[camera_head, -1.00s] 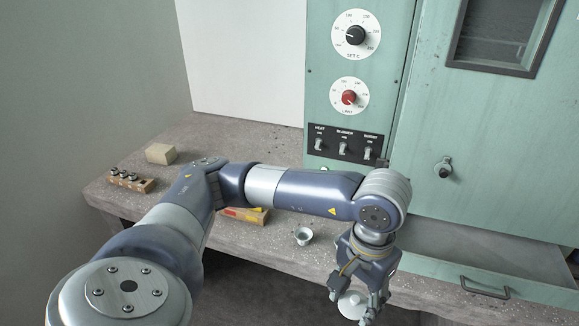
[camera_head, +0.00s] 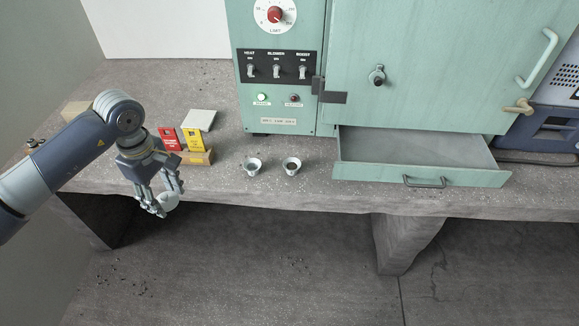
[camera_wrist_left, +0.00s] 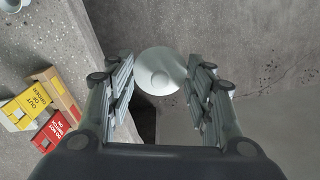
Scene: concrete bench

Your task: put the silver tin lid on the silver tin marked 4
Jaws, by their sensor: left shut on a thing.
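My left gripper (camera_head: 166,202) is shut on the silver tin lid (camera_head: 170,201), a pale round disc with a small knob, held in the air in front of the bench edge. In the left wrist view the lid (camera_wrist_left: 161,70) shows between the fingertips. Two small open silver tins, one at the left (camera_head: 252,167) and one at the right (camera_head: 291,166), stand upright near the bench's front edge, right of the gripper. Their marks are too small to read. Part of a tin (camera_wrist_left: 10,4) shows in the wrist view's top left corner. My right gripper is out of view.
A wooden holder (camera_head: 198,158) with a red sign (camera_head: 170,139) and a yellow sign (camera_head: 193,140) stands just behind my left gripper. A pale flat slab (camera_head: 199,120) lies behind. An open green drawer (camera_head: 420,175) sticks out right of the tins.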

